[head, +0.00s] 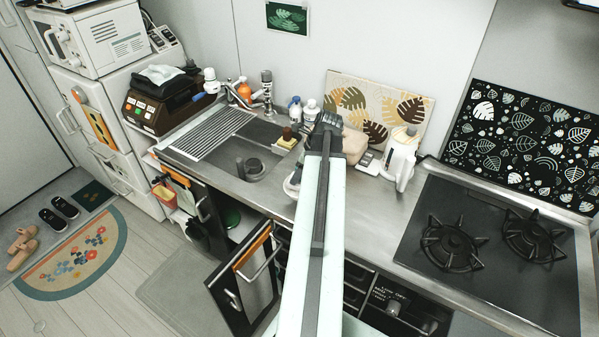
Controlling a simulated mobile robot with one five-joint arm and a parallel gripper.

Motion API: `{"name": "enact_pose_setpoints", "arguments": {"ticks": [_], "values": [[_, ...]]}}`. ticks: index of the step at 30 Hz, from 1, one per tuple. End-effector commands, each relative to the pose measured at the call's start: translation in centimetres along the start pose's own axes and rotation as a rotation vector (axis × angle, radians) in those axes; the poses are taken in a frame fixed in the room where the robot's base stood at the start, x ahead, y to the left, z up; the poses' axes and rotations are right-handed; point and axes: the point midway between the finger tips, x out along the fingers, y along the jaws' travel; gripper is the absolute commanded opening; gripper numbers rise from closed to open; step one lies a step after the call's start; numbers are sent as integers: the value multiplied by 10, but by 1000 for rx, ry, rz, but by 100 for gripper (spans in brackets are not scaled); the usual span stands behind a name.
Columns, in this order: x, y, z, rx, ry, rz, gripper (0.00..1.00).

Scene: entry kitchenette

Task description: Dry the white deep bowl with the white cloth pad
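My arm reaches up from the bottom centre over the counter, and my gripper (326,122) is at its far end near the back wall. The fingers are small and dark, and I cannot tell whether they are open or hold anything. A white rounded rim, which looks like the white deep bowl (290,186), shows just left of my arm at the sink's right edge; my arm hides the rest. A crumpled white cloth-like piece (160,73) lies on top of the dark brown appliance at the left; I cannot tell whether it is the cloth pad.
The sink (246,168) with a drying rack (212,134) is left of my arm. Bottles (310,110), a beige bundle (354,146) and a white kettle-like jug (401,160) stand behind and right. The stove (490,245) is far right. A cabinet door (243,285) hangs open below. Counter between jug and stove is clear.

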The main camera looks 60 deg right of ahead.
Motion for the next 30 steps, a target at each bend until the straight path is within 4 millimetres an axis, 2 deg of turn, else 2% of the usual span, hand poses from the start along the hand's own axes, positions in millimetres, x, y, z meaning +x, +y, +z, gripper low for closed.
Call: {"name": "enact_pose_setpoints", "arguments": {"ticks": [4,12,19,30], "values": [[1,11,1,-1,1,3,0],[1,11,1,0,1,3,0],[-4,22,-2,0,1,2,0],[-4,25,-6,1,0,2,0]]}}
